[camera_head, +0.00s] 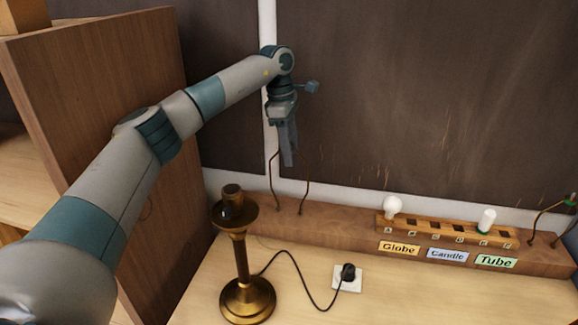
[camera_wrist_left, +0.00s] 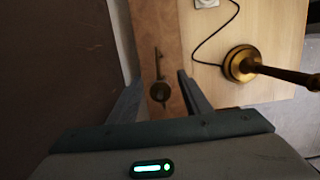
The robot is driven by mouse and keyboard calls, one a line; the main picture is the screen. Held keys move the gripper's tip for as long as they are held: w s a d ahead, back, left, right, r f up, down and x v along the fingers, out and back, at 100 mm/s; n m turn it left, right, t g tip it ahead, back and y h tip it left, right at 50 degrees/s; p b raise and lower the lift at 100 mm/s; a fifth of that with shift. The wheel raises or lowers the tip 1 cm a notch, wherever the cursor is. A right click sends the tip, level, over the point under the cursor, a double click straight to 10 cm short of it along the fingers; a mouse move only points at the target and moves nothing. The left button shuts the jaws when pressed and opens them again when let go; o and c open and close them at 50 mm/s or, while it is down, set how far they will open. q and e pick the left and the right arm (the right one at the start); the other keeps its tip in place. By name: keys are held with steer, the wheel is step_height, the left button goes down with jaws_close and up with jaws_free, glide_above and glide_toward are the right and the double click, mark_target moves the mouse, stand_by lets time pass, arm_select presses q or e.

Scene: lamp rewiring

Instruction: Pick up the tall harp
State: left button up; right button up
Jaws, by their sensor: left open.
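The tall harp (camera_head: 304,178) is a thin brown wire loop standing upright at the left end of the wooden ledge. Its top is hidden behind my left gripper (camera_head: 289,158), which points down over it. In the left wrist view the harp (camera_wrist_left: 158,68) is seen from above, with a dark round knob at its top. The knob lies between the two open fingers of my left gripper (camera_wrist_left: 160,88); I cannot tell whether they touch it. My right gripper is not in view.
A brass lamp (camera_head: 242,262) stands on the table with a black cord to an outlet (camera_head: 347,279). The ledge (camera_head: 350,222) carries a bulb rack (camera_head: 440,231) and Globe, Candle and Tube labels. Another harp (camera_head: 533,222) stands far right. A wooden panel (camera_head: 110,110) rises at left.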

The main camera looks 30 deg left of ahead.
arm_select(q)
steer(key=shift+d+f, duration=0.1)
steer(key=shift+f, duration=0.85)
jaws_close()
